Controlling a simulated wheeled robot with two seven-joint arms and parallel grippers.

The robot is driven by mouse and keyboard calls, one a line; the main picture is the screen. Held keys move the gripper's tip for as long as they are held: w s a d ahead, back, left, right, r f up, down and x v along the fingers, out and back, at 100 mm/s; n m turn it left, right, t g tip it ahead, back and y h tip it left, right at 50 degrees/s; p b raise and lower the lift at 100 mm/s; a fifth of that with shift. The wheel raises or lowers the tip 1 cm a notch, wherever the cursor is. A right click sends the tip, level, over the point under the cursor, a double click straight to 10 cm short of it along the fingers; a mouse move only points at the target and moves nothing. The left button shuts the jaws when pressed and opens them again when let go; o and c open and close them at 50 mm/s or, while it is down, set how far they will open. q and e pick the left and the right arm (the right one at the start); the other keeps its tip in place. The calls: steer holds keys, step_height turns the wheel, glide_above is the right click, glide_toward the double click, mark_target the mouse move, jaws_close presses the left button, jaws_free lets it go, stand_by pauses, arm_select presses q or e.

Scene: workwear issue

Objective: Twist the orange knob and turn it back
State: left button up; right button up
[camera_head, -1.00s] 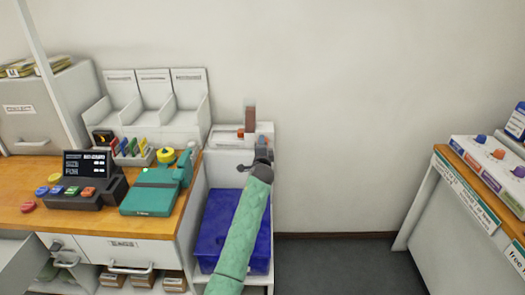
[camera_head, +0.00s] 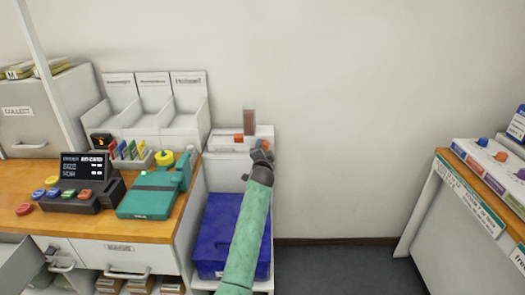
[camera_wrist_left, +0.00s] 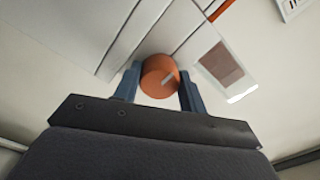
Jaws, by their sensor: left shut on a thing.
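In the head view my left gripper (camera_head: 261,147) is at the front of a white unit (camera_head: 220,142) on the narrow stand. My gripper largely hides the held knob there. A small orange piece (camera_head: 238,138) shows on the unit, left of the gripper. My right gripper is not in view.
A brown upright panel (camera_head: 249,122) rises behind the gripper, and a blue bin (camera_head: 213,241) sits below. A green device (camera_head: 150,195) stands on the wooden counter (camera_head: 112,222) to the left. A second counter (camera_head: 450,165) with colored knobs is at right. Floor between is clear.

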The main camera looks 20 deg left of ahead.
arm_select(q)
steer(key=shift+f, duration=0.15)
steer(key=o, duration=1)
steer(key=shift+s, duration=0.1)
steer(key=shift+c, duration=0.2)
